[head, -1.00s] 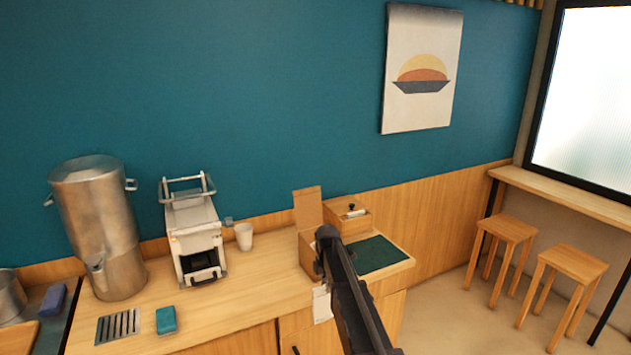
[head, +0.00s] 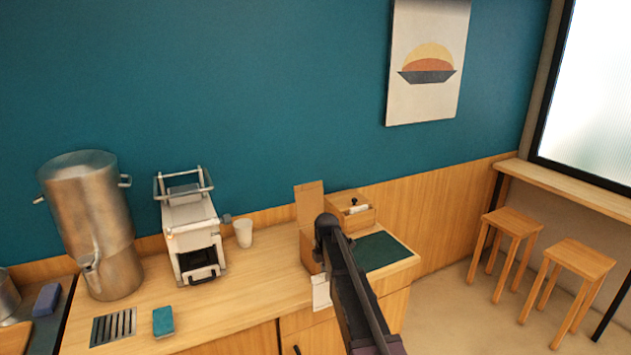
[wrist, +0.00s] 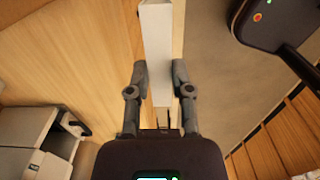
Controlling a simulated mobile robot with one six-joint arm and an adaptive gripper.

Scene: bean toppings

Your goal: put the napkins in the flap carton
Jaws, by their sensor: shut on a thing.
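The napkins (wrist: 159,45) are a white, narrow block seen edge-on in the wrist view. My gripper (wrist: 160,80) is shut on them, with one finger on each side. In the head view a white part of the napkins (head: 321,291) shows below my gripper, in front of the counter's front edge. The flap carton (head: 309,205) is brown cardboard with its tall flap standing up. It stands on the counter just behind my gripper, and my arm hides much of its body. Its inside cannot be seen.
A wooden box (head: 365,216) and a dark green mat (head: 382,251) lie right of the carton. A white cup (head: 244,233), a white machine (head: 194,230), a teal sponge (head: 163,321) and a steel urn (head: 93,220) are to the left. The counter (head: 260,284) is clear left of the carton.

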